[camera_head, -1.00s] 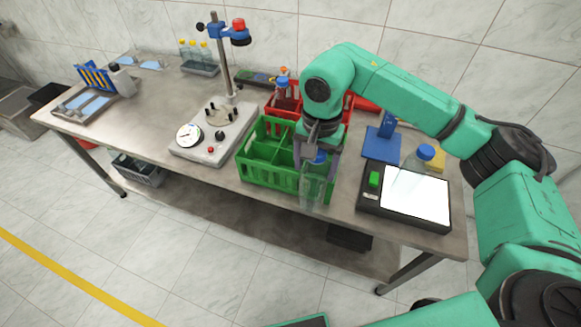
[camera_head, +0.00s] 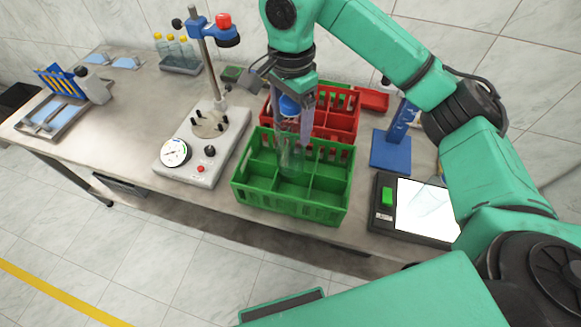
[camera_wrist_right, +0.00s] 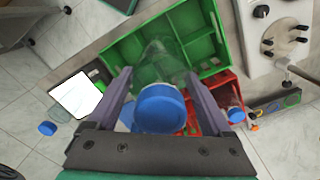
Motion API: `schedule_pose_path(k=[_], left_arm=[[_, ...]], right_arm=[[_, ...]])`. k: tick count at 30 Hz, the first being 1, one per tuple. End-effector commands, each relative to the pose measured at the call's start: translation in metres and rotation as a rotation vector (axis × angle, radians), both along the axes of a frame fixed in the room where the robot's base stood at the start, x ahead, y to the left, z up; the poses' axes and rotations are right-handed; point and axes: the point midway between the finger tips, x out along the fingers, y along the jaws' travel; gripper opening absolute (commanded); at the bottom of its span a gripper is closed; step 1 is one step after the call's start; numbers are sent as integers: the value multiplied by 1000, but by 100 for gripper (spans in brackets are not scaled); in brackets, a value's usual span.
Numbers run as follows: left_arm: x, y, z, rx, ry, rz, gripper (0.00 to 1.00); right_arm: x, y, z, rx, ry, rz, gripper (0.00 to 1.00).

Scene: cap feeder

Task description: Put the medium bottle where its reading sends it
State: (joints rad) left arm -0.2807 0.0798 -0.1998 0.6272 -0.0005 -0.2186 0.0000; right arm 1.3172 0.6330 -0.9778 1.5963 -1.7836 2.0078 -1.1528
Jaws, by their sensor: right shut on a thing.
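My right gripper (camera_head: 298,122) is shut on a clear bottle (camera_head: 291,158) with a blue cap (camera_head: 290,106). It holds the bottle upright or nearly so, by the cap end. In the right wrist view the blue cap (camera_wrist_right: 160,108) is between the fingers (camera_wrist_right: 159,76). The bottle hangs over the green crate (camera_head: 290,212), its lower part in front of or inside the divided compartments; I cannot tell how deep. The red crate (camera_head: 348,96) stands behind the green one. My left gripper is not in view.
A black device with a white panel (camera_head: 425,205) and green button stands right of the crates. A blue stand (camera_head: 391,152) is behind it. A dial device (camera_head: 202,150) with a post is left. The right wrist view shows another blue cap (camera_wrist_right: 47,128) near the panel.

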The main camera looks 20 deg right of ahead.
Motion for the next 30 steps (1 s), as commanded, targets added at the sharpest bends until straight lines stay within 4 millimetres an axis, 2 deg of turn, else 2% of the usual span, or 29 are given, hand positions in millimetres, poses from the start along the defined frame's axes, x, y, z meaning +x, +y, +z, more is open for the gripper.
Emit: schedule_pose_path(k=[1,6,12,17,22,30], left_arm=[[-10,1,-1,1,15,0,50],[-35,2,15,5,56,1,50],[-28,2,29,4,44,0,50],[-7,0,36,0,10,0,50],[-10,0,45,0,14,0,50],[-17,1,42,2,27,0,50]], right_arm=[[-2,1,-17,2,9,2,0],[-1,0,-60,0,5,-1,0],[-2,0,-107,0,3,0,0],[-1,0,-128,1,2,1,0],[-1,1,-157,2,2,2,0],[0,0,-163,1,-2,2,0]])
